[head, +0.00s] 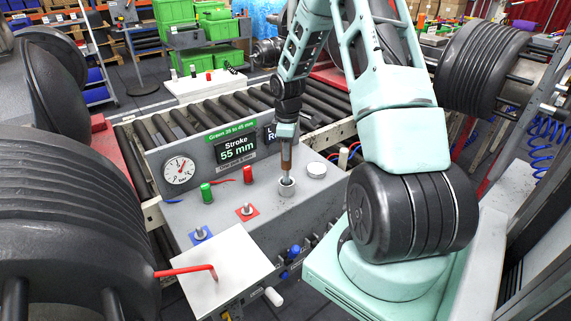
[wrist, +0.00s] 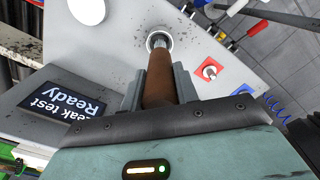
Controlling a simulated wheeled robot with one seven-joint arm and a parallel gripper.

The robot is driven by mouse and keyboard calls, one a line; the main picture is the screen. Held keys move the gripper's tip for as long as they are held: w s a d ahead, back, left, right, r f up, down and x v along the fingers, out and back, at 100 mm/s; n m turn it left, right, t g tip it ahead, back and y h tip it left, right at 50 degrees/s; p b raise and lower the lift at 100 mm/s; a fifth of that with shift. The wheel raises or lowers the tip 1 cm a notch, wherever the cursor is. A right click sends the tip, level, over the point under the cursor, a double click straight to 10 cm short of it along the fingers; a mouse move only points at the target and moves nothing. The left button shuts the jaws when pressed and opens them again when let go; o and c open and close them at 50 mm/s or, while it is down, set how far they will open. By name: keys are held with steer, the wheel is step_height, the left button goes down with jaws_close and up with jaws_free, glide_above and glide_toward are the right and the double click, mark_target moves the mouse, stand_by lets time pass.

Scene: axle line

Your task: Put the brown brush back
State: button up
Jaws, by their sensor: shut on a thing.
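The brown brush (head: 286,157) is upright in my gripper (head: 286,138), handle up and a thin metal shaft pointing down. In the wrist view, my gripper (wrist: 158,92) is shut on the brown handle (wrist: 158,80), one finger on each side. Below it is a round grey metal cup (head: 287,187) on the grey bench top. The shaft's lower end is at the cup's opening; how deep it reaches is hidden. The cup shows as a ring (wrist: 159,40) in the wrist view.
The bench panel carries a gauge (head: 179,170) and a display (head: 237,149) reading "Stroke 55 mm". Nearby stand a white round cap (head: 316,170), a green cylinder (head: 206,193), a red cylinder (head: 248,174) and pegs on red (head: 246,210) and blue (head: 200,235) squares.

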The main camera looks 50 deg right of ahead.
steer(key=shift+f+p, duration=0.45)
steer(key=shift+f, duration=1.95)
steer(key=o, duration=1)
steer(key=shift+r, duration=0.15)
